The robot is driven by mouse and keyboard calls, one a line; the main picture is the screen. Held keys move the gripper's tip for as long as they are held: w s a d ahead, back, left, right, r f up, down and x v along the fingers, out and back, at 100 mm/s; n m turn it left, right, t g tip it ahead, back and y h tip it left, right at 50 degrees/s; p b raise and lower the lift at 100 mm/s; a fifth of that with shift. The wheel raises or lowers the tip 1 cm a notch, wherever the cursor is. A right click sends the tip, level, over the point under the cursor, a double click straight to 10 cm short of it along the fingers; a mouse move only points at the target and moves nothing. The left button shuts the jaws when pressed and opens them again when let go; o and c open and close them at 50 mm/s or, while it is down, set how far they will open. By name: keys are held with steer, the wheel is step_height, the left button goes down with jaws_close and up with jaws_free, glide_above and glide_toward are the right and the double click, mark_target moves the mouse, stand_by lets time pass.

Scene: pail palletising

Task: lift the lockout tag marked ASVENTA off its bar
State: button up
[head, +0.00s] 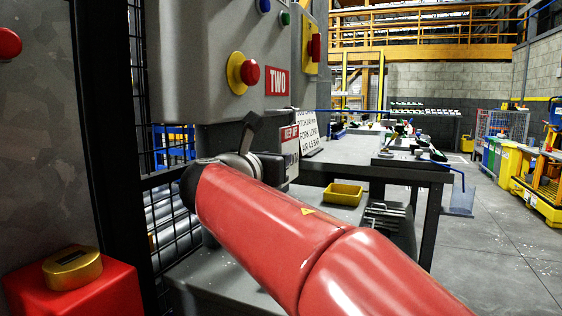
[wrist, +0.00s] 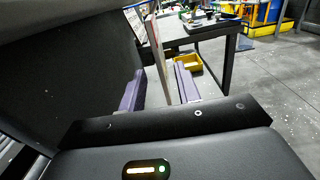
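A red-and-white tag headed KEEP OUT (head: 289,134) hangs below the grey control box. Its lower lettering is partly covered and I cannot read ASVENTA on it. My gripper (head: 284,165) is right at the tag, seen past my red arm. In the wrist view, my gripper (wrist: 158,88) has its two purple-grey fingers apart. A thin plate, apparently the tag (wrist: 160,55), stands edge-on between them, with gaps visible on both sides. The bar that bears the tag cannot be made out.
The grey control box (head: 215,55) with a red button (head: 250,73) and a TWO label overhangs my gripper. A printed sign (head: 308,132) stands just behind the tag. A workbench (head: 345,165) and a yellow bin (head: 344,194) lie beyond. Open floor is at right.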

mark_target(298, 147)
steer(key=shift+p+x, duration=0.6)
steer(key=shift+x, duration=3.6)
jaws_close()
